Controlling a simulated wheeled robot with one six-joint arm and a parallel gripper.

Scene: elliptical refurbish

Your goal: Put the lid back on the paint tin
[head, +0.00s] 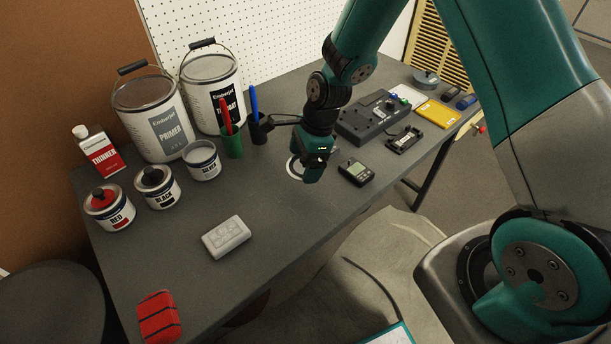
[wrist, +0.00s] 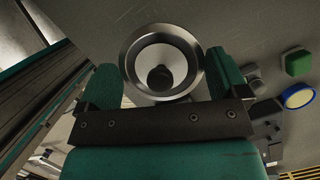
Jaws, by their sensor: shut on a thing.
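The silver paint tin (head: 203,161) stands open on the grey workbench (head: 265,215), with its pale top showing and no lid on it. My gripper (head: 311,172) is to the right of it, over the middle of the bench. It is shut on the round metal lid (head: 290,168), whose rim shows as a pale ring at the fingers. In the wrist view the lid (wrist: 130,62) with its dark knob lies between the two green fingers of my gripper (wrist: 163,76). How high the lid is above the bench is hard to tell.
Red (head: 109,208) and black (head: 157,187) lidded tins stand left of the silver tin. Behind it are primer (head: 152,118) and topcoat (head: 213,92) buckets and a green pen cup (head: 233,145). A white block (head: 226,237) lies in front; a meter (head: 356,173) lies right.

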